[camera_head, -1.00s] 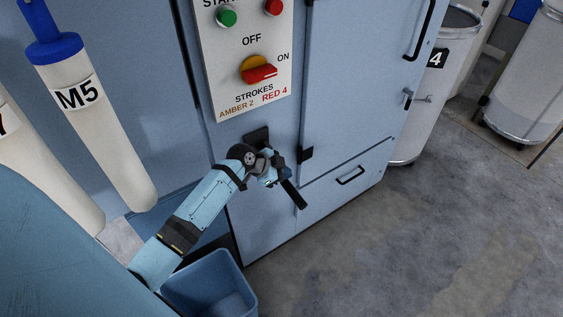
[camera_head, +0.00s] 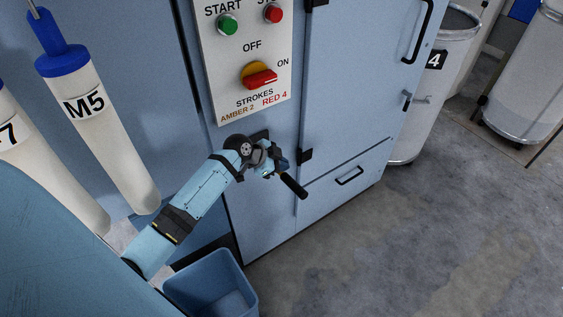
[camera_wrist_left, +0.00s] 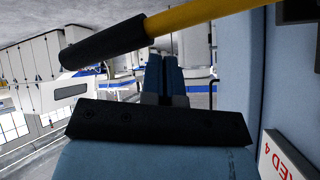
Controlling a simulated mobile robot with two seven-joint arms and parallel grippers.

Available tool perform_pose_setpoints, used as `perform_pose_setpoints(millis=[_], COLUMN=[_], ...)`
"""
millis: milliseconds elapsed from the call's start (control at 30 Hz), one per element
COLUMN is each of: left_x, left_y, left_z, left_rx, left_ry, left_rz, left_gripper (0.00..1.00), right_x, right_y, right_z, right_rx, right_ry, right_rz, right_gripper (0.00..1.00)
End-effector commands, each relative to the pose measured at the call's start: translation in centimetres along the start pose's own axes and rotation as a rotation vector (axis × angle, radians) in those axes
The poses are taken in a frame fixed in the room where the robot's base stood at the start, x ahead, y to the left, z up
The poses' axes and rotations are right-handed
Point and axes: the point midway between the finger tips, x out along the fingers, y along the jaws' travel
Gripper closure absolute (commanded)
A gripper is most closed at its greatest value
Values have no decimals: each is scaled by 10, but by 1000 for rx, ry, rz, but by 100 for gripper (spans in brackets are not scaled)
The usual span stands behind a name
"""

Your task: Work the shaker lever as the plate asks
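The shaker lever is a yellow rod (camera_wrist_left: 190,15) with a black grip (camera_wrist_left: 105,42), crossing the top of the left wrist view. In the head view its black grip (camera_head: 293,186) sticks out down-right beyond my left gripper (camera_head: 272,162). In the left wrist view the blue fingers (camera_wrist_left: 165,72) are together, just below the lever; it does not show between them, and I cannot tell whether they touch it. The plate (camera_head: 245,60) reads STROKES, AMBER 2, RED 4. Its red handle (camera_head: 261,80) on a yellow disc points toward ON. The lever's pivot is hidden by my gripper.
Green START (camera_head: 228,24) and red (camera_head: 273,13) buttons sit above the switch. Tubes marked M5 (camera_head: 100,125) and 7 (camera_head: 45,165) hang at left. A blue bin (camera_head: 210,285) stands below my arm. A drum marked 4 (camera_head: 425,110) stands right; the floor in front is clear.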

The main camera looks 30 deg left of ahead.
Motion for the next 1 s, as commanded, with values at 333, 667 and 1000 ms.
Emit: perform_pose_setpoints(millis=[333,667,1000], left_x=[-16,-26,-26], left_y=[-12,-20,-20], left_z=[-11,-20,-20], left_rx=[1,1,1], left_ry=[-2,0,1], left_rz=[-1,0,-1], left_gripper=[100,100,100], right_x=[-8,-13,-13], right_y=[0,0,0], right_z=[-12,-20,-19], right_rx=[0,0,0], right_ry=[0,0,0], right_rz=[0,0,0], right_gripper=[62,62,62])
